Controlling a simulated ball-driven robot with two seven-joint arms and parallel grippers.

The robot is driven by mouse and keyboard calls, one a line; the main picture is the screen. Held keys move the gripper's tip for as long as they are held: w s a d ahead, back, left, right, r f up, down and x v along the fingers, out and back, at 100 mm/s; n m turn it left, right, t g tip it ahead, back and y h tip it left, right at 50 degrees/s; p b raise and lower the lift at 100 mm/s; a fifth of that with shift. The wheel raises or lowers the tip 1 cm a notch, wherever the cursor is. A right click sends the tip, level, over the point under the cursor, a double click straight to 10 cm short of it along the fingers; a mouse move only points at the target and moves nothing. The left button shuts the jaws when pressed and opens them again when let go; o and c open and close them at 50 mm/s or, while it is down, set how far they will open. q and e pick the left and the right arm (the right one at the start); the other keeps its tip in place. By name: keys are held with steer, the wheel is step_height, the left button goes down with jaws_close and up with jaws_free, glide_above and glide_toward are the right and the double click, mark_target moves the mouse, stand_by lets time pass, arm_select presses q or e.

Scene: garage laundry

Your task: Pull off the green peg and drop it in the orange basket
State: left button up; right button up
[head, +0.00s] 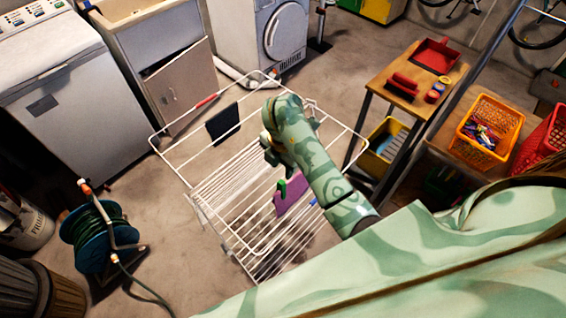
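A small green peg (282,188) sits at the top edge of a purple cloth (293,201) hanging on the white drying rack (167,150). The orange basket (506,121) stands on a wooden surface at the right and holds several small coloured pieces. My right arm reaches over the rack from the lower right. Its gripper (268,153) is above and slightly left of the green peg, apart from it in the picture. The fingers are small and partly hidden by the wrist, so their opening does not show. My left gripper is out of view.
A dark cloth (223,123) and a red piece (207,101) are on the rack's left side. A small table (398,62) with a red tray (437,55) stands behind. A red basket (548,142) is right of the orange one. A hose reel (92,238) stands on the floor at left.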

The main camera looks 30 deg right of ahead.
mark_target(282, 182)
step_height(282, 182, down, 10)
steer(key=b, duration=0.8)
steer(key=shift+w+r, duration=0.1)
steer(key=shift+w, duration=0.05)
jaws_close()
steer(key=shift+r+p, duration=2.85)
steer(key=shift+r, duration=0.25)
